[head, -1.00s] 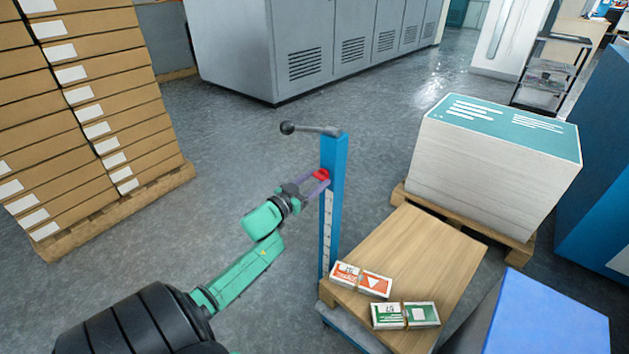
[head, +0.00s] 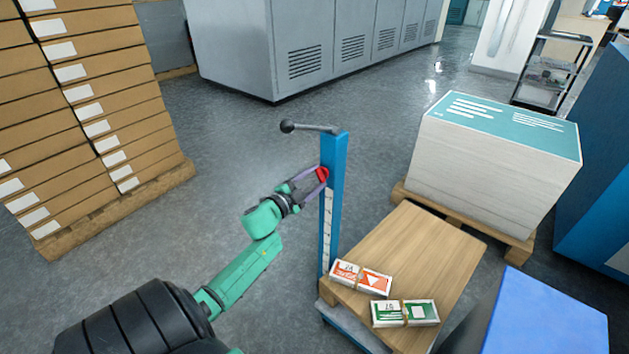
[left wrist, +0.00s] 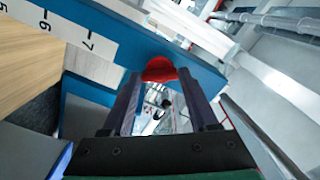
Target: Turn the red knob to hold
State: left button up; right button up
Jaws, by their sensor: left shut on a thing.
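The red knob (head: 322,174) sits on the side of a blue upright post (head: 333,215) with a white numbered scale. My left gripper (head: 318,177) reaches it from the left and is shut on it in the head view. In the left wrist view the red knob (left wrist: 160,69) lies at the far ends of the two fingers (left wrist: 160,82), against the blue post (left wrist: 195,85). The knob's marks are too small to read, and its exact turn cannot be told. My right gripper is not in view.
A lever with a black ball (head: 288,126) tops the post. A wooden platform (head: 425,240) beside it carries a red-labelled pack (head: 361,278) and a green-labelled pack (head: 404,313). Stacked boxes (head: 85,100) stand left; a paper stack (head: 490,170) stands right. Floor left of the post is clear.

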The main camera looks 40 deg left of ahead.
pick_arm(q)
jog(key=shift+f+m, duration=0.15)
jog(key=shift+m, duration=0.75)
jog(key=shift+m+b, duration=0.65)
jog(key=shift+m, duration=0.55)
jog(key=shift+m+b, duration=0.4)
jog(key=shift+m, duration=0.8)
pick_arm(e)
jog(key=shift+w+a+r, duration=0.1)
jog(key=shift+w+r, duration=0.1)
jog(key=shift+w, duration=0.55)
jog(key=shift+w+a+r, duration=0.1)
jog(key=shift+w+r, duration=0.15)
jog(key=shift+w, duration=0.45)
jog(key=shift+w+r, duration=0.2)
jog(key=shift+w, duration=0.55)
pick_arm(q)
jog(key=o, duration=1.4)
